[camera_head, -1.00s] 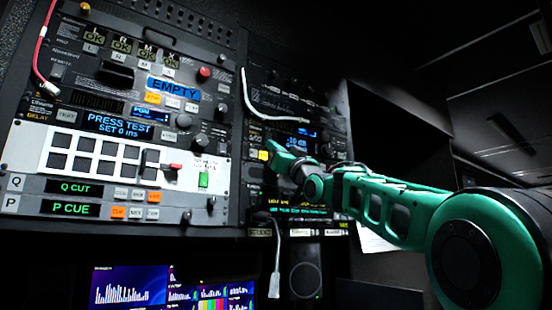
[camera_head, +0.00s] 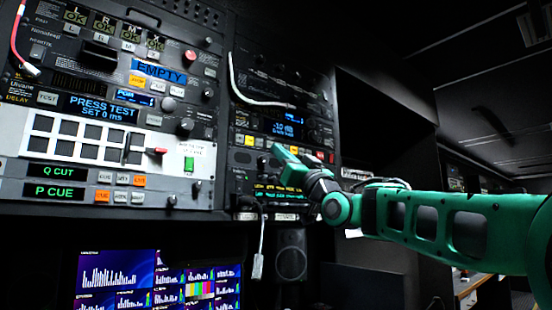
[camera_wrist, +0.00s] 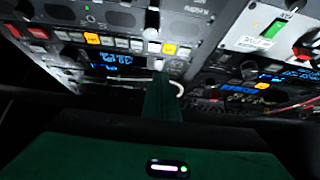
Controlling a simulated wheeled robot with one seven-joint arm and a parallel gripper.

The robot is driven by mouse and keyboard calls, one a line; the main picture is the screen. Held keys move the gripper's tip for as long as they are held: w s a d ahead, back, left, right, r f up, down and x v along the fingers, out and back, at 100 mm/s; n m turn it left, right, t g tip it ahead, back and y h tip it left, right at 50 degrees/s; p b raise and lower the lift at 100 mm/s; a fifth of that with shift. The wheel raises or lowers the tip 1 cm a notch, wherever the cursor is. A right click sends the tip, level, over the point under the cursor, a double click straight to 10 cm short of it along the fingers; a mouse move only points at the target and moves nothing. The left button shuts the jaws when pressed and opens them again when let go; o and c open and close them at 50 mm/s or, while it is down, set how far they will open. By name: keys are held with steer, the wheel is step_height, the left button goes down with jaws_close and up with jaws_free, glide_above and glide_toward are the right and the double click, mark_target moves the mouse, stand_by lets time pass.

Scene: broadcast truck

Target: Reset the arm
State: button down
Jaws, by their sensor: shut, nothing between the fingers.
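My gripper (camera_head: 281,154) is green and shows in the head view in front of the right rack column, at the left end of my outstretched arm. Its fingers are together with nothing between them. In the wrist view the shut green fingers (camera_wrist: 163,98) point up towards a panel with rows of buttons. I cannot tell whether the fingertips touch the panel.
The left rack (camera_head: 110,120) carries lit displays, a white button panel (camera_head: 88,140) and a red knob (camera_head: 190,56). A white cable (camera_head: 257,100) loops over the right rack. Monitors (camera_head: 118,282) and a speaker (camera_head: 290,256) sit below. An opening lies at right.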

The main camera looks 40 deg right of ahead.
stand_by(0.5)
steer(key=w+d+f+m+g+h, duration=0.15)
steer(key=f+g, duration=0.35)
steer(key=f, duration=0.9)
steer(key=w+d+f+m+g+h, duration=0.15)
steer(key=f+g, duration=0.35)
steer(key=f, duration=1)
steer(key=s+f+m+g, duration=0.1)
steer(key=s+f+g, duration=0.25)
steer(key=f, duration=0.65)
steer(key=s+f+m+g, duration=0.1)
steer(key=s+f+g, duration=0.3)
steer(key=f, duration=0.5)
steer(key=s+a+f+g, duration=0.1)
steer(key=s+f+g, duration=0.1)
steer(key=s+f, duration=0.3)
steer(key=s+a+f+m+g+y, duration=0.1)
steer(key=s+f, duration=0.4)
steer(key=s, duration=0.6)
steer(key=s+a+f+g+y, duration=0.1)
steer(key=s+a+f+g, duration=0.1)
steer(key=s+f+g, duration=0.3)
steer(key=s, duration=0.3)
steer(key=shift+a+f+m, duration=0.35)
steer(key=shift+a+m, duration=0.05)
steer(key=shift+w, duration=0.1)
